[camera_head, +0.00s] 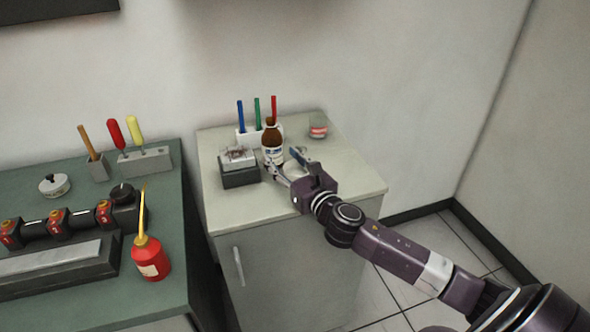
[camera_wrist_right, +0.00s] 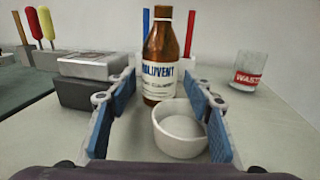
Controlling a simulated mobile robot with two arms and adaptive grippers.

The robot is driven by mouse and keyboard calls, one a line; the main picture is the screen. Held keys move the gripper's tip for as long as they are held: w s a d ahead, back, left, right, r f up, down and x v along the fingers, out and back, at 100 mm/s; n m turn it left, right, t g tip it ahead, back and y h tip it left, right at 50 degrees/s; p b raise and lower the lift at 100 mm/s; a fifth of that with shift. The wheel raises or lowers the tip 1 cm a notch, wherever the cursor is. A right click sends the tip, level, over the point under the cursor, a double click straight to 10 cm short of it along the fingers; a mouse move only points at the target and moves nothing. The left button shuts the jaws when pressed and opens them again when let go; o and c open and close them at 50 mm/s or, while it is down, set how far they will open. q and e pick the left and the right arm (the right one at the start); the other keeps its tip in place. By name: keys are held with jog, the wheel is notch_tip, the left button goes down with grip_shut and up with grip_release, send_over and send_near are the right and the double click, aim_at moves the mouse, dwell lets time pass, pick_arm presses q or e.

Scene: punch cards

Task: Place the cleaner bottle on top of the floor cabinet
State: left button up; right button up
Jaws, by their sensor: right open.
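The brown cleaner bottle (camera_head: 272,148), with a white label, stands upright on the pale top of the floor cabinet (camera_head: 335,182). In the right wrist view the bottle (camera_wrist_right: 160,62) stands at the far end of the space between my finger pads. My right gripper (camera_head: 287,164) is open, low over the cabinet top, its fingertips close to the bottle; I cannot tell whether they touch it. A small white cup (camera_wrist_right: 180,146) sits between the pads, nearer than the bottle, and hides part of its base. My left gripper is not in view.
A dark box with a light top (camera_head: 240,168) stands left of the bottle. A rack (camera_head: 246,137) of coloured markers is behind it. A glass marked WASTE (camera_wrist_right: 248,70) stands at back right. A green bench (camera_head: 95,216) holds a red oil can (camera_head: 151,262).

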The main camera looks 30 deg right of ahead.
jog(key=s, duration=0.7)
jog(key=shift+s+a, duration=0.1)
jog(key=shift+a, duration=0.05)
jog(key=shift+s, duration=0.1)
dwell(0.3)
